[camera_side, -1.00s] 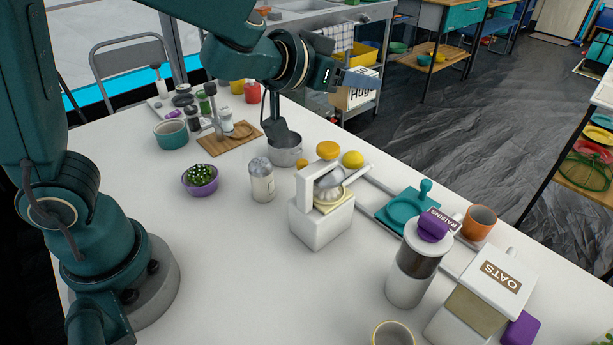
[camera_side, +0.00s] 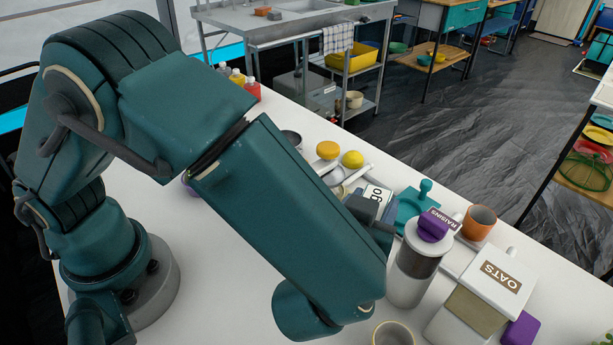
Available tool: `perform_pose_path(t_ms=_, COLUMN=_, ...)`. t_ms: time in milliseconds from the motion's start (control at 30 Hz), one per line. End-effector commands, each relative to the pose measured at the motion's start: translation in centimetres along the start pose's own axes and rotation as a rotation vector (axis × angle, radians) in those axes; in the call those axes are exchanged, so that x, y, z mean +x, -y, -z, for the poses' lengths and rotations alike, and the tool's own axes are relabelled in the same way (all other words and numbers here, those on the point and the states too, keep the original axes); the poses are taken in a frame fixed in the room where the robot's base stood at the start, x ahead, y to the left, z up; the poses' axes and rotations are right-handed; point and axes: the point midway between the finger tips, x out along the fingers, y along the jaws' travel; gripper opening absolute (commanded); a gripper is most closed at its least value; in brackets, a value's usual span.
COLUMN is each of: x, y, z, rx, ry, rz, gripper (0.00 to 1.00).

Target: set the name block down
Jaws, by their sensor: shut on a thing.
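The name block (camera_side: 379,199) is a pale block with dark lettering, of which only "go" shows. It is in the middle right of the side view, beside the teal press stand. My gripper (camera_side: 366,213) is shut on it, but my forearm and wrist cover most of the jaws and the block's left part. I cannot tell whether the block's underside touches the table.
Nearby are the teal press stand (camera_side: 408,208), an orange cup (camera_side: 480,222), an oats container (camera_side: 497,280) and a lemon (camera_side: 352,159). My arm hides much of the white table (camera_side: 235,290).

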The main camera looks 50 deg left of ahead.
Motion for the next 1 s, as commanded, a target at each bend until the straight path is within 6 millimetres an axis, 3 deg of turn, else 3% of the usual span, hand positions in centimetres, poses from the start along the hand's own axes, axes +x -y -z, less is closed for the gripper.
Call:
perform_pose_path(t_ms=600, x=2.2, y=0.0, z=-5.3, rx=0.002, ry=0.001, rz=-0.001, gripper=0.00)
perform_pose_path(t_ms=1000, x=2.5, y=0.0, z=-6.0, rx=0.000, ry=0.001, rz=-0.003, gripper=0.00)
